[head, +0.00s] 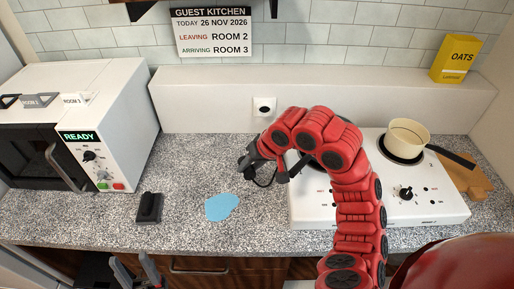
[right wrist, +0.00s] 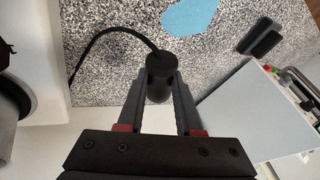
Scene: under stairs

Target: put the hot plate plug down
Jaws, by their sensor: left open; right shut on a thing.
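The black hot plate plug (right wrist: 160,75) is between the fingers of my right gripper (right wrist: 160,98), which is shut on it. Its black cord (right wrist: 100,36) curves off towards the white hot plate (head: 305,212). In the head view my right gripper (head: 250,170) is over the counter, just left of the hot plate and below the wall socket (head: 264,107); the plug is hard to make out against it there. I cannot tell whether the plug touches the counter. My left gripper (head: 138,272) is open and empty at the bottom edge, in front of the counter.
A blue patch (head: 221,207) lies on the speckled counter (head: 185,180), left of the hot plate. A black object (head: 149,208) sits further left, near the microwave (head: 110,130). A pot (head: 407,137) stands on the hot plate's right burner. The counter between microwave and blue patch is mostly clear.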

